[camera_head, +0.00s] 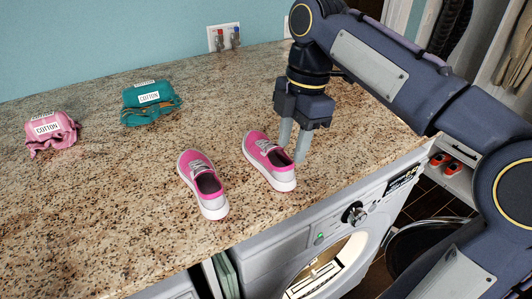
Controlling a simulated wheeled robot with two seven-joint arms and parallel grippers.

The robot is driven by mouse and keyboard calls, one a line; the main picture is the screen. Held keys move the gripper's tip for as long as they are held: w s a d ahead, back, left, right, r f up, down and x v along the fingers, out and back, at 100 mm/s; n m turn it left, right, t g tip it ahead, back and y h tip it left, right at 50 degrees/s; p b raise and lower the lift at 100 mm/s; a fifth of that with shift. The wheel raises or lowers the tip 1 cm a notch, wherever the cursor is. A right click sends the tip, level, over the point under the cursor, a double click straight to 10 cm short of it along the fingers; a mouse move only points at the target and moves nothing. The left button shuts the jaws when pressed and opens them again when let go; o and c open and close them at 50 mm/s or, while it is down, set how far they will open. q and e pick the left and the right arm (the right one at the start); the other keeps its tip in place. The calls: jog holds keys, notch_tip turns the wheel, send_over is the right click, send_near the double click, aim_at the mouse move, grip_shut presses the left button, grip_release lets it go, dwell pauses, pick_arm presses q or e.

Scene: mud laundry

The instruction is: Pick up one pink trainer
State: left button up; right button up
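Two pink trainers with white soles and grey laces stand on the speckled granite worktop (110,215). The left trainer (203,184) stands alone. The right trainer (269,160) is beside my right gripper (292,153). The gripper points down, with its two grey fingers apart and a gap between them. Its fingertips are close to the right side of that trainer; I cannot tell whether they touch it. I see nothing held between them. My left gripper is not in view.
A pink cloth bundle (52,133) and a teal one (150,102), both labelled COTTON, lie at the back left. Taps (228,37) are on the wall behind. A washing machine (330,235) stands under the front edge. The worktop left of the trainers is clear.

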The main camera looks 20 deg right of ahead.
aim_at(289, 167)
jog(key=f, duration=0.7)
jog(key=shift+a, duration=0.25)
jog(key=shift+c, duration=0.5)
grip_shut()
